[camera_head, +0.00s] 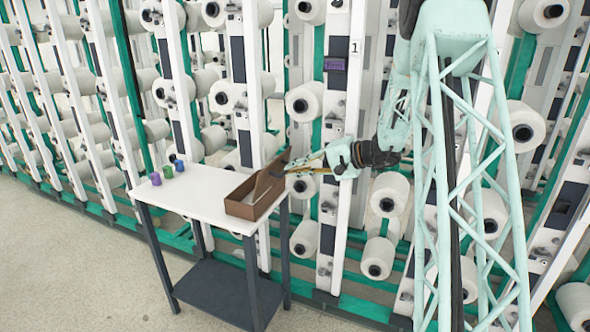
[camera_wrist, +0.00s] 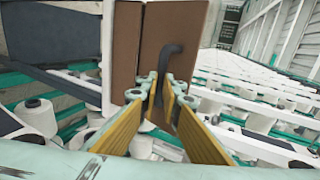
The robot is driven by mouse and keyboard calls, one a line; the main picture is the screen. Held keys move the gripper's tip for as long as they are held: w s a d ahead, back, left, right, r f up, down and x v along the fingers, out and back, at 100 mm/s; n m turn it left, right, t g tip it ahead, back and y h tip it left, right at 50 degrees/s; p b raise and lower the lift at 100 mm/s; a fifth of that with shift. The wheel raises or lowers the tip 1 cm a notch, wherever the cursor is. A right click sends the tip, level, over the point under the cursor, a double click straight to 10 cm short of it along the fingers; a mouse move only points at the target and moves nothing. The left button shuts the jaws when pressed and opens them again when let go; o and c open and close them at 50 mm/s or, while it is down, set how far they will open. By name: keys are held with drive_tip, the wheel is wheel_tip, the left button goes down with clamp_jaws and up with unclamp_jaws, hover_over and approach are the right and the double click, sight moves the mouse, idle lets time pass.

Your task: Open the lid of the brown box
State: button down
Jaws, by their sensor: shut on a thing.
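The brown box (camera_head: 240,209) stands at the right end of the white table in the head view. Its lid (camera_head: 268,181) is raised and tilted, and part of the box's inside shows. In the wrist view the lid's brown face (camera_wrist: 190,25) fills the top middle, with a dark curved handle (camera_wrist: 170,58) on it. My gripper (camera_head: 291,165) reaches in from the right at the lid. Its yellow-sided fingers (camera_wrist: 163,90) close around the lower end of the handle. The exact contact is partly hidden by the fingertips.
The white table (camera_head: 195,193) also bears small purple, green and blue spools (camera_head: 168,171) at its left. Creel frames with white bobbins (camera_head: 305,100) stand close behind the table and around my arm. The table's middle is clear, as is the floor (camera_head: 60,260) at left.

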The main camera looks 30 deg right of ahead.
drive_tip(key=c, duration=2.1)
unclamp_jaws()
drive_tip(key=f, duration=0.1)
drive_tip(key=a+f, duration=0.1)
drive_tip(key=f, duration=0.1)
drive_tip(key=shift+w+a, duration=0.15)
drive_tip(key=shift+w, duration=0.05)
drive_tip(key=shift+w+a+r, duration=0.1)
drive_tip(key=shift+w+r, duration=0.05)
drive_tip(key=c, duration=0.6)
drive_tip(key=shift+r, duration=0.1)
drive_tip(key=shift+d+r, duration=0.25)
drive_tip(key=shift+d, duration=0.25)
drive_tip(key=shift+d, duration=0.1)
drive_tip(key=shift+v, duration=5.95)
drive_tip(key=shift+r, duration=0.15)
